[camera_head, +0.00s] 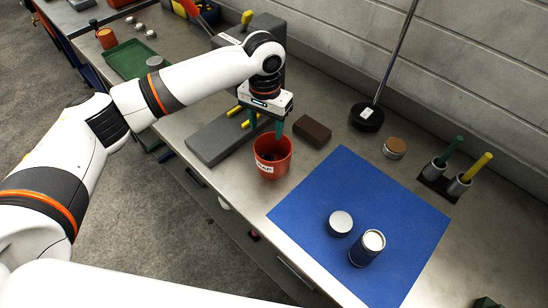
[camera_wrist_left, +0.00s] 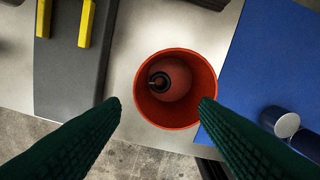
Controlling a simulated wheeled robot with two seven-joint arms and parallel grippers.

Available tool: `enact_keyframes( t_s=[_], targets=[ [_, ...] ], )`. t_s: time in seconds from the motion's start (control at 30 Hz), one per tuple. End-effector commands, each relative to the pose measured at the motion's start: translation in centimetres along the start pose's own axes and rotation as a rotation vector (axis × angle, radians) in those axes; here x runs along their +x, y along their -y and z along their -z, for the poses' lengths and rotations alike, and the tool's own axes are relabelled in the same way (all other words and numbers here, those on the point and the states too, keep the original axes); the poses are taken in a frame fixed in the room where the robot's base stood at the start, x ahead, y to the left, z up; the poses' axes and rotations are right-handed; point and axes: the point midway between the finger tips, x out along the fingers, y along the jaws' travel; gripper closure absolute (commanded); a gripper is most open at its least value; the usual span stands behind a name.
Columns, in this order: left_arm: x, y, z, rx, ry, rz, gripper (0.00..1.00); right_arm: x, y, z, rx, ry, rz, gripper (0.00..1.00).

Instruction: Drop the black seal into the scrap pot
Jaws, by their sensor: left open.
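The scrap pot (camera_head: 272,158) is an orange-red tub with a white label, standing on the bench left of the blue mat. It also shows in the left wrist view (camera_wrist_left: 207,72), where I look down into it. A small black ring, the seal (camera_wrist_left: 159,82), lies inside the pot, toward the left of its floor. My left gripper (camera_head: 266,124) is above the pot, its green fingers spread apart. In the left wrist view the fingers (camera_wrist_left: 160,104) are on both sides of the pot's near part, with nothing between them. My right gripper is not in view.
A grey block (camera_head: 212,137) with yellow bars lies left of the pot. A brown block (camera_head: 313,131) is to its right. The blue mat (camera_head: 345,185) carries a silver-topped disc (camera_head: 341,223) and a blue can (camera_head: 367,250). A black-based stand (camera_head: 367,117) is behind.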

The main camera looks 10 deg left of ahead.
Motion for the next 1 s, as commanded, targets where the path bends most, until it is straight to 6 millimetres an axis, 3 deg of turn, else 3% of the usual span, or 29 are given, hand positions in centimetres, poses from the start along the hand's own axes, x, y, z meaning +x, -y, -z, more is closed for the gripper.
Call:
enact_keyframes(
  t_s=[0.2, 0.4, 1.0],
  targets=[
    [-4.7, 0.0, -0.1, 0.001, 0.005, 0.0, 0.44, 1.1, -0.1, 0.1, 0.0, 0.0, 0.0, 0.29],
    [-7.5, 0.0, -0.1, 0.0, 0.003, -0.001, 0.44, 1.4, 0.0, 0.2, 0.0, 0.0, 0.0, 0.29],
    [-8.3, 0.0, 0.0, 0.001, 0.0, 0.0, 0.44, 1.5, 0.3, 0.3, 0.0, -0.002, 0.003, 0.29]
  ],
)
